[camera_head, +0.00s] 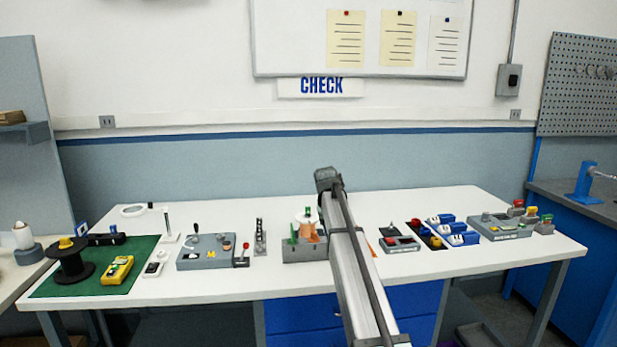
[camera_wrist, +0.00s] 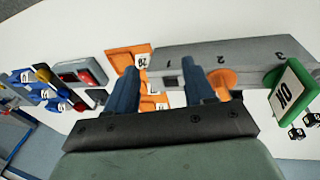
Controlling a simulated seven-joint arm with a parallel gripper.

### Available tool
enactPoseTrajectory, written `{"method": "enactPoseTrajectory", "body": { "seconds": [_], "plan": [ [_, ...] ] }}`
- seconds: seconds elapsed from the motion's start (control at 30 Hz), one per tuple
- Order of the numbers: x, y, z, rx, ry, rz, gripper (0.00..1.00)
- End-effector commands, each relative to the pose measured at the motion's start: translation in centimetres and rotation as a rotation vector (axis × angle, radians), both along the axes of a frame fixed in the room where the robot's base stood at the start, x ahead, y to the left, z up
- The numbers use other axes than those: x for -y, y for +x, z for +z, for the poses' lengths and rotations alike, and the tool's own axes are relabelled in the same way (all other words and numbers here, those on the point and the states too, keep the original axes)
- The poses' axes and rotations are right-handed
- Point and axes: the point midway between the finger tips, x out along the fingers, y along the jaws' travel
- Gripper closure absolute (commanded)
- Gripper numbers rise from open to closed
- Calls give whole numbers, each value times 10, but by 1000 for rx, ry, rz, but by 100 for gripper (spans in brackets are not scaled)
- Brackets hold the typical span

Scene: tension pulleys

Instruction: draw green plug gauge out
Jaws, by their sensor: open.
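A grey block numbered 1, 2 and 3 stands mid-table; its bare top shows in the wrist view (camera_wrist: 235,52) and it shows in the head view (camera_head: 303,254). The green plug gauge, with a white face marked OK (camera_wrist: 290,90), is by number 3 at the block's right end in the wrist view. In the head view green shows at the block's left (camera_head: 293,234). An orange piece (camera_wrist: 224,78) is by number 2, partly hidden by a finger. My gripper (camera_wrist: 163,88) is open near number 1, apart from the green gauge; nothing shows held. My arm covers it in the head view.
Orange tags (camera_wrist: 128,58) lie beside the block's number 1 end. A grey box with red parts (camera_head: 399,244) and blue holders (camera_head: 440,225) stand to the right. A small grey fixture (camera_head: 260,240) stands left of the block. White table is bare behind it.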

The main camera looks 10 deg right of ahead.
Motion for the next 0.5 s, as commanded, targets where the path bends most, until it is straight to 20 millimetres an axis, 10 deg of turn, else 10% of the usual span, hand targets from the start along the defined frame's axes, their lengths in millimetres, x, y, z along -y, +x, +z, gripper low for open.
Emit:
{"method": "enactPoseTrajectory", "body": {
  "seconds": [0.5],
  "plan": [
    [-56,159,116,27,177,52,47]
  ]
}}
